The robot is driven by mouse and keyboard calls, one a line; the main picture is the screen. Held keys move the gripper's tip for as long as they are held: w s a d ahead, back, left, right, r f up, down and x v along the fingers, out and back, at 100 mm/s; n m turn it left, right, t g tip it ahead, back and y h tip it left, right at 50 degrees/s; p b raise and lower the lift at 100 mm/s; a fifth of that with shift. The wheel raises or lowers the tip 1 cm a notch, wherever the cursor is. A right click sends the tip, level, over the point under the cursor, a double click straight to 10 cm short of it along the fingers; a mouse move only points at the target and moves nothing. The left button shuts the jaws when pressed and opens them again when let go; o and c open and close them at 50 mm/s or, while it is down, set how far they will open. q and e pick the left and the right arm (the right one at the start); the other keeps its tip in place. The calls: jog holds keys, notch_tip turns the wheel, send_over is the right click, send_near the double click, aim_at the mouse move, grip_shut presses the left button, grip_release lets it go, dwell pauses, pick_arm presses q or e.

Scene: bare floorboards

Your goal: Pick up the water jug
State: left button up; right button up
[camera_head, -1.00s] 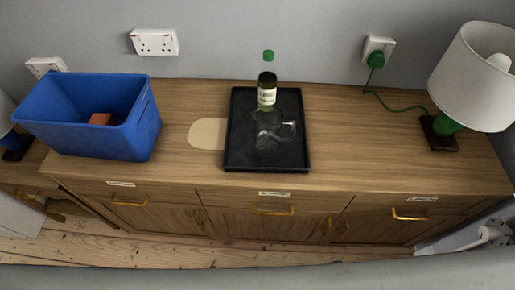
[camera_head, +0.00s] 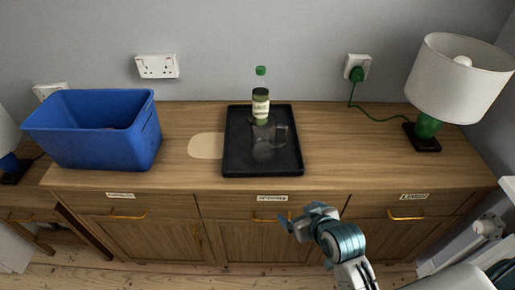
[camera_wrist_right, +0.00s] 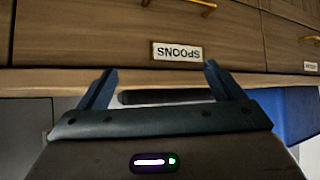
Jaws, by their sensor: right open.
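The water jug (camera_head: 264,150) is clear glass with a handle on its right side. It stands upright on a black tray (camera_head: 233,165) on the sideboard, in front of a green-capped bottle (camera_head: 260,105). My right gripper (camera_head: 300,216) is open and empty, in front of the sideboard's drawers and to the front right of the jug, well apart from it. In the right wrist view its open fingers (camera_wrist_right: 160,84) show against the sideboard's front edge, with the picture upside down; I cannot make out the jug there. My left gripper is not in view.
A blue bin (camera_head: 110,135) stands at the left of the sideboard (camera_head: 350,160). A lamp (camera_head: 430,125) stands at the right, and a green cable (camera_head: 375,115) runs from a wall plug. A pale mat (camera_head: 206,146) lies left of the tray. The top right of the tray is clear.

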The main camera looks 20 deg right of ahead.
jog(key=w+a+r+t+y, duration=0.15)
jog(key=w+r+t, duration=0.25)
jog(key=w+r, duration=0.4)
jog(key=t, duration=0.4)
send_near(269, 128)
jog(key=w+a, duration=0.1)
jog(key=w, duration=0.1)
jog(key=shift+h, duration=0.35)
jog(key=w, duration=0.3)
jog(key=w+p, duration=0.1)
jog(key=w, duration=0.1)
jog(key=shift+a+r, duration=0.25)
jog(key=shift+w, duration=0.6)
jog(key=w+p, duration=0.1)
jog(key=w, duration=0.3)
jog(key=shift+w+p, duration=0.15)
jog(key=shift+p, duration=0.2)
jog(key=shift+w+a+f, duration=0.1)
jog(key=shift+w+f, duration=0.05)
jog(key=shift+w, duration=0.25)
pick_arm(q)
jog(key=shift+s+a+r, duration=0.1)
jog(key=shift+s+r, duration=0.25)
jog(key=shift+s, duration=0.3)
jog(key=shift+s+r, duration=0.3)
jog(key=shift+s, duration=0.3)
pick_arm(e)
jog(key=shift+s, duration=0.1)
jog(key=shift+c, duration=0.2)
